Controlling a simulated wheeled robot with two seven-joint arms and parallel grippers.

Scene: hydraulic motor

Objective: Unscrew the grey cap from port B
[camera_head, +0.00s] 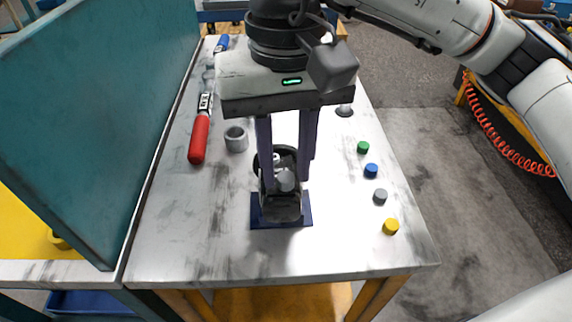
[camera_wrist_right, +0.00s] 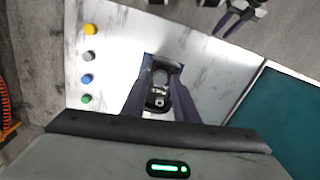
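The motor (camera_head: 281,205), a dark upright body, stands on a blue plate (camera_head: 304,219) near the table's front. A grey round cap-like part (camera_head: 286,180) shows on it; it also appears in the right wrist view (camera_wrist_right: 160,76). I cannot read port labels. My right gripper (camera_head: 287,184) points down over the motor, its fingers apart on either side of it. I cannot tell whether they touch it. Between the fingers, the wrist view shows the motor's top (camera_wrist_right: 159,100). My left gripper (camera_wrist_right: 222,34) shows only at the wrist view's top edge, fingers apart and empty.
Green (camera_head: 363,147), blue (camera_head: 371,170), grey (camera_head: 380,196) and yellow (camera_head: 391,227) caps stand along the table's right side. A red-handled tool (camera_head: 199,139) and a grey ring (camera_head: 236,139) lie left. A teal panel (camera_head: 95,110) borders the left. The table's front is clear.

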